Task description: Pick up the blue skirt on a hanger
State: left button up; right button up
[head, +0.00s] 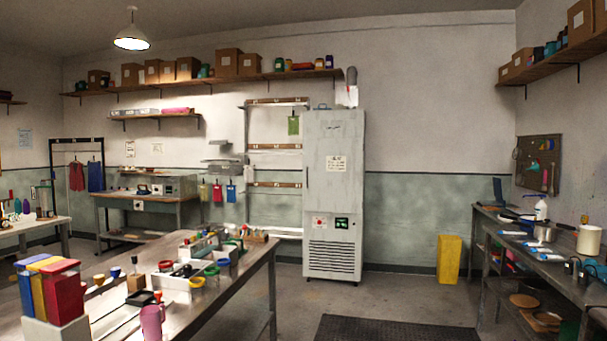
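A blue garment (96,176) hangs from a dark rack (52,160) against the far left wall, and it looks like the blue skirt. Its hanger is too small to make out clearly. A dark red garment (77,177) hangs just left of it on the same rack. A smaller blue cloth (231,193) hangs on the wall rack left of the tall grey cabinet, beside a red and a yellow-green one. Neither of my grippers is in view.
A long metal table (245,262) with colored cups and folders fills the near left. A workbench (150,197) stands right of the garment rack. A side table (35,226) is at far left. A tall cabinet (333,200) and yellow bin (449,258) stand behind open floor (400,300).

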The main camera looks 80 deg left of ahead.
aim_at(95, 185)
jog(key=u, duration=4.1)
jog(key=i+l+z, duration=1.05)
jog(key=i+z, duration=0.65)
jog(key=i, duration=2.3)
jog(key=i+u, duration=0.1)
jog(key=i, duration=0.6)
jog(key=i+u, duration=0.15)
jog(key=i, duration=0.6)
jog(key=i+l+u, duration=0.1)
jog(key=i, duration=0.6)
jog(key=i+j+u, duration=0.1)
jog(key=i+u, duration=0.9)
jog(key=u, duration=0.15)
jog(key=i+l+u, duration=0.35)
jog(key=i+j+u, duration=0.35)
jog(key=i, duration=0.2)
jog(key=i+u, duration=0.4)
jog(key=i, duration=0.15)
jog(key=i+u, duration=0.35)
jog(key=i, duration=0.2)
